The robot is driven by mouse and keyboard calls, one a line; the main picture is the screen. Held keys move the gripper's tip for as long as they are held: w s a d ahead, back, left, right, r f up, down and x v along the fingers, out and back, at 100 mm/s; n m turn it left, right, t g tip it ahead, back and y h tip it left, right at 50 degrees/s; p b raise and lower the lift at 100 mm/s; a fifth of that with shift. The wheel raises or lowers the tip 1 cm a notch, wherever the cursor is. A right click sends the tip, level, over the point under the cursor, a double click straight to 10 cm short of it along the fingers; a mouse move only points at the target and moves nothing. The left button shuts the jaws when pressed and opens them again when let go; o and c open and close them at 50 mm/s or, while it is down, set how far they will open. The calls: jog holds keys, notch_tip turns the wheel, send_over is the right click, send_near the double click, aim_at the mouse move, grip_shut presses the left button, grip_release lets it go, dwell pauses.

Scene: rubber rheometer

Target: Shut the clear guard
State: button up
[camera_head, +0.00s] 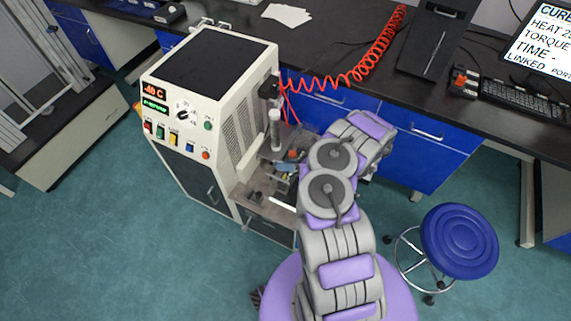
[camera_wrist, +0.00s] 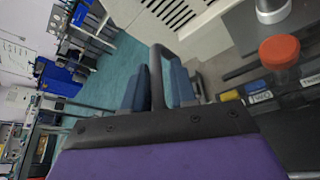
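The white and grey rheometer (camera_head: 205,95) stands left of centre in the head view, with its working bay on the right side. Whether the fingers press on the bar cannot be told. The bar bends to the right at its top. I cannot make out the clear guard's pane or its angle with certainty.
A red knob (camera_wrist: 279,50) and a metal cylinder (camera_wrist: 272,10) are at the right in the wrist view. A red coiled hose (camera_head: 350,75) runs from the rheometer over the dark bench (camera_head: 345,105).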

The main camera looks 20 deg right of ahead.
jog(key=shift+d, duration=0.1)
jog(key=shift+s+d, duration=0.15)
jog(key=shift+d, duration=0.1)
jog(key=p+v, duration=0.4)
jog(key=v, duration=1.2)
jog(key=shift+s+d+r+p, duration=0.15)
jog(key=shift+s+d+p, duration=0.1)
jog(key=shift+p, duration=0.1)
jog(key=shift+a, duration=0.1)
